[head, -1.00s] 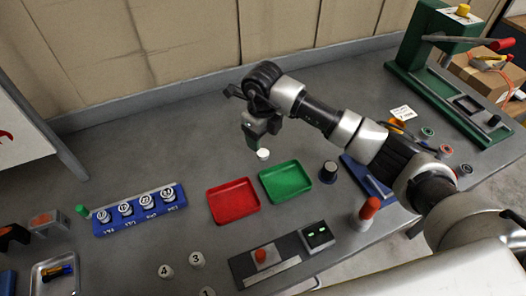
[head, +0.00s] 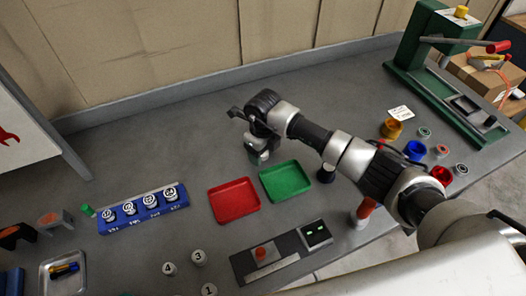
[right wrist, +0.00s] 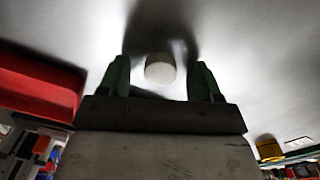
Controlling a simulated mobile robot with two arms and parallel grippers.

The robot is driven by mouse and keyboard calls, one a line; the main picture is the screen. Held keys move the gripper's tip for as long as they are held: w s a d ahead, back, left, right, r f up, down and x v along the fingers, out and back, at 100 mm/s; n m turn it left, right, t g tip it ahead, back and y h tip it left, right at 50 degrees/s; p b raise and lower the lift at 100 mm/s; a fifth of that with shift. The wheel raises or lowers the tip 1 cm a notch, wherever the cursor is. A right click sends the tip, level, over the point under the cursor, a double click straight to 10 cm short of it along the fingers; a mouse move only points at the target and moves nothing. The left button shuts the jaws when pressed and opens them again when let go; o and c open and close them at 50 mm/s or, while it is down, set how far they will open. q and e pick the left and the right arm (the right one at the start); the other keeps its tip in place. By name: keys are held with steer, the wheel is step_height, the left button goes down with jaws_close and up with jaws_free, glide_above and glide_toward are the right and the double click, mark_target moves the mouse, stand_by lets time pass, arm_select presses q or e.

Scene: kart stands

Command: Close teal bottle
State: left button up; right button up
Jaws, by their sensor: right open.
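My right gripper (head: 259,158) is open and points down at the grey table behind the green tray. In the right wrist view its two green fingers stand apart, with a small pale round piece (right wrist: 160,68) between and beyond them. I cannot tell whether this piece is a cap, and the fingers do not visibly touch it. In the head view the gripper hides it. No bottle that is clearly teal shows; a small green cylinder (head: 88,211) is at the left end of the blue rack. My left gripper is not in view.
A red tray (head: 234,212) and a green tray (head: 286,196) lie in front of the gripper. Orange (head: 391,128), blue (head: 415,150) and red (head: 441,175) containers stand at right near several round lids. A green press (head: 420,70) is at the back right. The back left is clear.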

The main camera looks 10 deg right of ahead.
steer(key=shift+c, duration=0.4)
steer(key=c, duration=0.9)
steer(key=shift+w+r, duration=0.1)
steer(key=shift+r, duration=0.4)
step_height(320, 180, up, 3)
steer(key=shift+f+b, duration=0.15)
steer(key=shift+b, duration=0.6)
steer(key=s+d+r, duration=0.2)
steer(key=s, duration=0.1)
steer(key=s+d+r+b, duration=0.1)
steer(key=s+d+r, duration=0.1)
steer(key=s+r, duration=0.1)
steer(key=s+d+r+b, duration=0.1)
steer(key=s+d+r, duration=0.1)
steer(key=s, duration=0.1)
steer(key=shift+s+d+r, duration=0.2)
steer(key=shift+s+d, duration=0.15)
steer(key=shift+d, duration=0.05)
